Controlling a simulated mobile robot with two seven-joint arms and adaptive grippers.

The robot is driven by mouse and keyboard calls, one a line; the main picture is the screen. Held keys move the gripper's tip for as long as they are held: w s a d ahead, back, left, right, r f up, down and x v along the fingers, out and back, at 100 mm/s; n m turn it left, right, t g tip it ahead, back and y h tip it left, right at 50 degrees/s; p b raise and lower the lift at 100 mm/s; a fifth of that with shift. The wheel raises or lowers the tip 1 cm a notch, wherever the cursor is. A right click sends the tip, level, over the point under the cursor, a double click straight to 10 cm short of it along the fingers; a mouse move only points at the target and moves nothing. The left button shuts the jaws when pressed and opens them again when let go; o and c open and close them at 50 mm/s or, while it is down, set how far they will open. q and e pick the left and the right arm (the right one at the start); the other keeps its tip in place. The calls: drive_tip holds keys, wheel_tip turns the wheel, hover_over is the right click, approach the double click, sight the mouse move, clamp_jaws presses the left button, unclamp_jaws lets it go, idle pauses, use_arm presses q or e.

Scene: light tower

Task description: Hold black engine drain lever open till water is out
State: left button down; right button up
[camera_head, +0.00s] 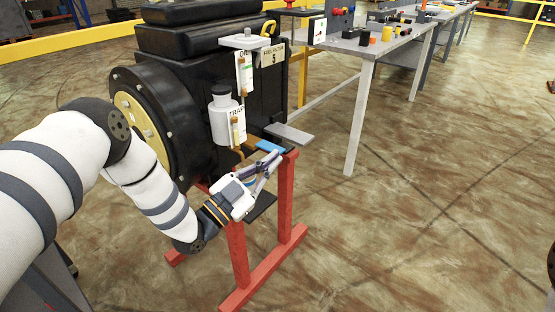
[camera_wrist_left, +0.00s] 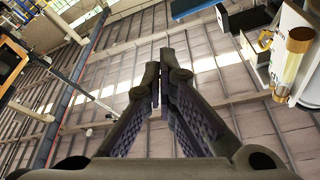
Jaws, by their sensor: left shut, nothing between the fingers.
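The black engine (camera_head: 180,50) stands on a red stand (camera_head: 285,200). A white cylinder with a "TRAP" label (camera_head: 224,118) is on its front. Below it a flat blue piece (camera_head: 270,147) and a flat grey lever-like piece (camera_head: 289,134) stick out; I cannot tell which is the drain lever. My left gripper (camera_head: 272,162) is just below the blue piece, its fingers shut and empty, pointing up and right. Whether it touches the blue piece is unclear. In the left wrist view the closed fingertips (camera_wrist_left: 161,80) point toward the ceiling. My right gripper is out of view. No water is visible.
A long grey workbench (camera_head: 370,45) with small parts runs back at the upper right. A yellow rail (camera_head: 75,42) crosses behind the engine. A flat dark plate (camera_head: 262,205) sits low at the stand, near my gripper.

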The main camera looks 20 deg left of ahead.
use_arm(q)
drive_tip(key=v, duration=0.6)
drive_tip(key=shift+w+a+f, duration=0.2)
drive_tip(key=shift+f, duration=0.2)
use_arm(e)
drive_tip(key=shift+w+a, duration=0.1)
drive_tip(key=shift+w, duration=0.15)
